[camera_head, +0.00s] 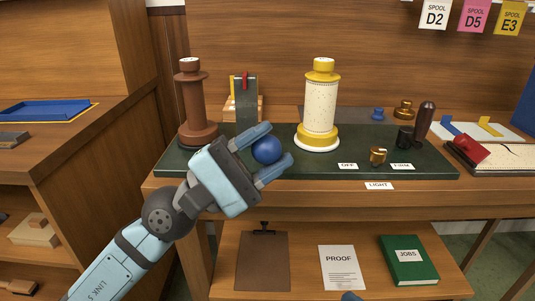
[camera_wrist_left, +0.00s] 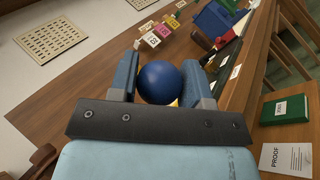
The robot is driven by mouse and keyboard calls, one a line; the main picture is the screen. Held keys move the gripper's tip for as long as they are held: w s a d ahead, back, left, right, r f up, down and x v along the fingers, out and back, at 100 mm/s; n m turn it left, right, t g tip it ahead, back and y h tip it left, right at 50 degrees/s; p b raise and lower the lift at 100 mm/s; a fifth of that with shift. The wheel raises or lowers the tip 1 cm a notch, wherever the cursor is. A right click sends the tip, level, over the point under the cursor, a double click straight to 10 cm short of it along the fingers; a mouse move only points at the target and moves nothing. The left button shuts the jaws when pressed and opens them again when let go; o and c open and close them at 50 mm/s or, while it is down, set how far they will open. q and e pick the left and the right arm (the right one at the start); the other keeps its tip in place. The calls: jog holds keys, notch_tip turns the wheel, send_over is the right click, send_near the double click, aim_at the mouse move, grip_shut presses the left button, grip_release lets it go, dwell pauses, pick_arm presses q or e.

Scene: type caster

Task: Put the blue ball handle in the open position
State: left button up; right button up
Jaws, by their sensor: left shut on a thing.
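The blue ball handle (camera_head: 266,150) sits between the fingertips of my left gripper (camera_head: 268,152), which is shut on it. In the left wrist view the blue ball (camera_wrist_left: 160,82) fills the space between the two fingers. The ball is at the front of the dark green bench mat (camera_head: 218,165), between a brown spool column and a cream-and-yellow one. The lever or stem behind the ball is hidden, so I cannot tell its position. My right gripper is not clearly in view.
The brown column (camera_head: 193,105) stands just behind my left gripper, and the cream-and-yellow column (camera_head: 320,110) to its right. A small brass knob (camera_head: 378,155) sits between the OFF and FIRM labels. A grey block with a red lever (camera_head: 244,100) stands behind.

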pick_arm(q)
jog(key=shift+s+f, duration=0.1)
jog(key=shift+f, duration=0.15)
jog(key=o, duration=1.1)
jog(key=shift+o, duration=0.9)
jog(key=shift+r, duration=0.1)
jog(key=shift+a, duration=0.15)
jog(key=b+v, duration=0.5)
jog(key=v, duration=0.8)
jog(key=shift+a, duration=0.25)
pick_arm(e)
jog(key=shift+w+d+r+n+t+y, duration=0.15)
jog(key=shift+w+d+n+t, duration=0.1)
jog(key=shift+w+n+t, duration=0.25)
jog(key=shift+w+d+r+n+t+y, duration=0.15)
jog(key=shift+w+d+n, duration=0.2)
jog(key=shift+n, duration=0.35)
jog(key=shift+w+d+r+n+t+y, duration=0.1)
jog(key=shift+w+d+n+t, duration=0.1)
jog(key=shift+w+n+t, duration=0.3)
